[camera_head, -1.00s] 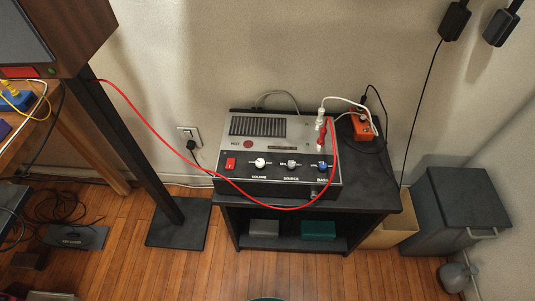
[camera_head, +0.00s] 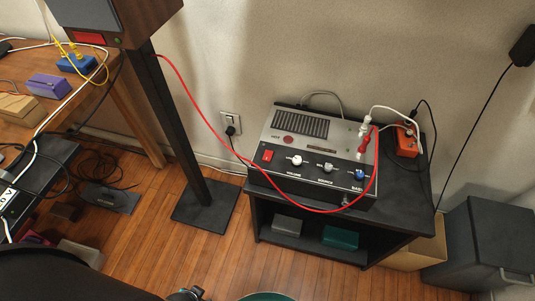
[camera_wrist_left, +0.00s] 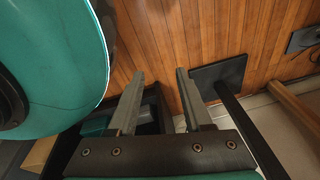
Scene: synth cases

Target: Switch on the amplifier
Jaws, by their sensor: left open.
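The amplifier (camera_head: 316,133) is a grey and black box on a low black stand (camera_head: 405,200). A red switch (camera_head: 268,155) sits at the left of its front panel, left of several knobs. I cannot tell whether the switch is on. A round red spot (camera_head: 289,139) lies above it on the top face. A red cable (camera_head: 208,118) crosses in front of the panel below the switch. My left gripper (camera_wrist_left: 160,73) is open and empty in the left wrist view, apart from the amplifier, which that view does not clearly show. My right gripper is not in view.
A black plug (camera_head: 230,130) sits in the wall socket. A speaker (camera_head: 140,18) stands on a black post (camera_head: 178,120) left of the amplifier. An orange box (camera_head: 407,142) is at its right. A grey bin (camera_head: 485,245) stands at the right. Floor before the stand looks clear.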

